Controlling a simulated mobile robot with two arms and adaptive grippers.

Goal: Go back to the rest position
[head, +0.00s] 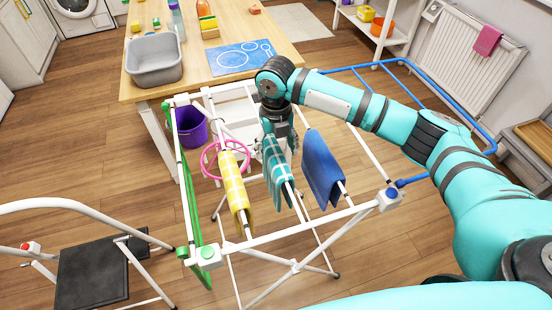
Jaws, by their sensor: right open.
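My right arm reaches in from the right over the drying rack (300,235). Its gripper (277,135) points down at the far end of the rack's middle, by the top of a teal checked cloth (279,172). It is open, but its fingertips are partly hidden, so I cannot tell whether they touch the cloth. A yellow checked cloth (234,182) hangs to the left and a blue cloth (322,167) to the right, each over a rack bar. My left gripper is not in view.
A wooden table (150,90) with a grey basin (154,62) and a blue mat (240,58) stands behind the rack. A purple bucket (191,128) is near its legs. A step stool (90,272) is at lower left. A radiator (470,60) lines the right wall.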

